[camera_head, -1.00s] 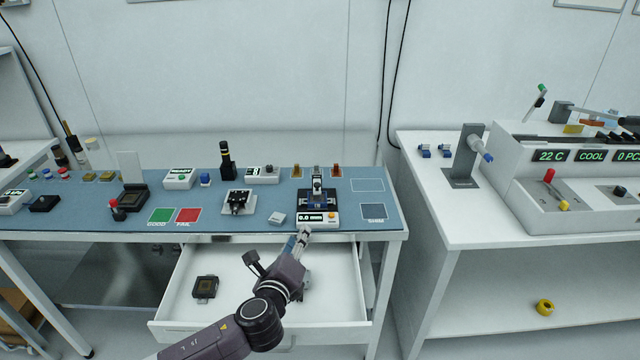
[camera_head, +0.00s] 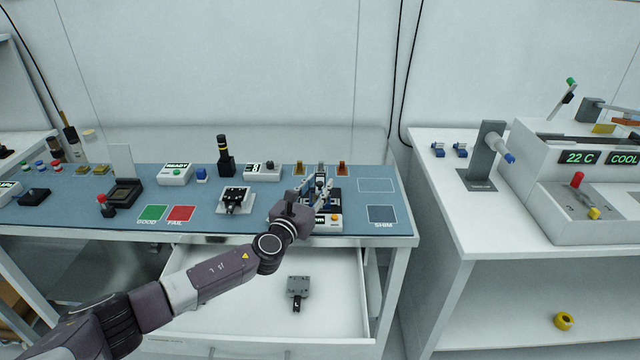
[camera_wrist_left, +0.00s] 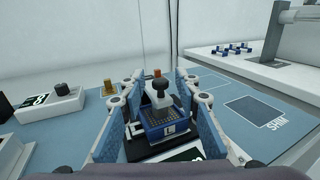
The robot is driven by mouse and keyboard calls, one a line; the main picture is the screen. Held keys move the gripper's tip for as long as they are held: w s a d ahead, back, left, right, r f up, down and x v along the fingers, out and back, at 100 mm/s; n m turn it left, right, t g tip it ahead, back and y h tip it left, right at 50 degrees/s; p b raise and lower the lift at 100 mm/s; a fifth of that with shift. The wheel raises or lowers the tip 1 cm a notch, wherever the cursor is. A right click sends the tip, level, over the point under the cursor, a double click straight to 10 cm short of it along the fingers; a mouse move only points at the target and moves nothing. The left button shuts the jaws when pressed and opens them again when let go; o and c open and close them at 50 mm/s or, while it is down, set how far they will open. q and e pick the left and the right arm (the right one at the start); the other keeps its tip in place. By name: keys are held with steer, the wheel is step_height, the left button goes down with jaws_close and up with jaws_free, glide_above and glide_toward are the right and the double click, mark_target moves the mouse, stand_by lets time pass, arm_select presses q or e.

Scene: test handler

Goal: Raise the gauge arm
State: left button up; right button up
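The gauge (camera_head: 329,221) stands near the front right of the blue bench mat, a white-based unit with a display, partly hidden by my left gripper (camera_head: 318,190). My left gripper, also in the left wrist view (camera_wrist_left: 158,92), is open, with one blue-padded finger on each side of the gauge arm. I cannot tell whether the fingers touch it. My right gripper is not in view.
An open drawer (camera_head: 340,325) below the bench holds a grey part (camera_head: 298,287). A black fixture (camera_head: 235,200) stands left of the gauge, and small orange and dark parts stand behind it. The SHIM square (camera_head: 382,214) on the right is bare. A white side bench (camera_head: 455,215) is farther right.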

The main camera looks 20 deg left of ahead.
arm_select(q)
steer(key=shift+w+d, duration=0.1)
steer(key=shift+w, duration=0.65)
jaws_close()
